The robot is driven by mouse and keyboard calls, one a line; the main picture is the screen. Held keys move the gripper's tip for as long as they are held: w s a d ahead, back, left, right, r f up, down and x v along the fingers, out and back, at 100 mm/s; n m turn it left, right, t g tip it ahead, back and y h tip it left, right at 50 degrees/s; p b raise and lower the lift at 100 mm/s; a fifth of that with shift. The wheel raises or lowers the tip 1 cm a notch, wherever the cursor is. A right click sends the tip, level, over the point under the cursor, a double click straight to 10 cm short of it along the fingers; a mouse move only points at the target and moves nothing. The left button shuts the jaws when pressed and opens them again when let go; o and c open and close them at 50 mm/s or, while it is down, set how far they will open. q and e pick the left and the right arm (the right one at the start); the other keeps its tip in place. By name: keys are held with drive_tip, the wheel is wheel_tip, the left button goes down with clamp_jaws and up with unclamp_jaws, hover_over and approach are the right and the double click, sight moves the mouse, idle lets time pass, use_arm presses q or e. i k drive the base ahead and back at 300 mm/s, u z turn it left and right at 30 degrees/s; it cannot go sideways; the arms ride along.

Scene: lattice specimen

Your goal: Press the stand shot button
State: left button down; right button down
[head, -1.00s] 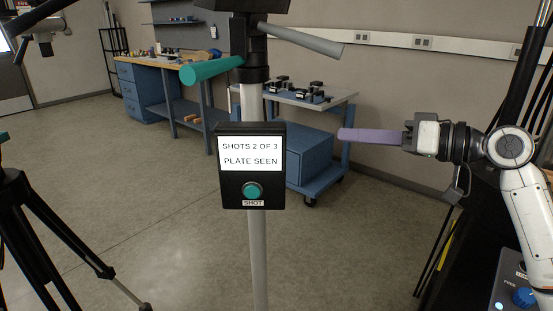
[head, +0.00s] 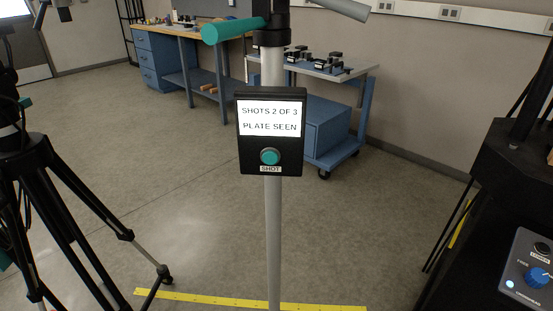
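The shot button (head: 269,156) is a round teal button on a black box (head: 245,150) fixed to a grey stand pole (head: 273,240). A label below it reads SHOT. The box's white screen (head: 270,118) reads "SHOTS 2 OF 3" and "PLATE SEEN". Neither of my grippers shows in the head view now, so nothing of mine is seen at the button.
A black tripod (head: 60,180) stands at the left, its leg reaching toward the pole. Yellow tape (head: 215,299) lies on the floor. A blue cart (head: 330,125) and a workbench (head: 155,60) stand behind. A control box with a blue knob (head: 537,275) is at the lower right.

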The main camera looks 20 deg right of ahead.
sight(270, 157)
drive_tip(key=z, duration=2.3)
drive_tip(key=k, duration=0.45)
drive_tip(key=u, duration=1.45)
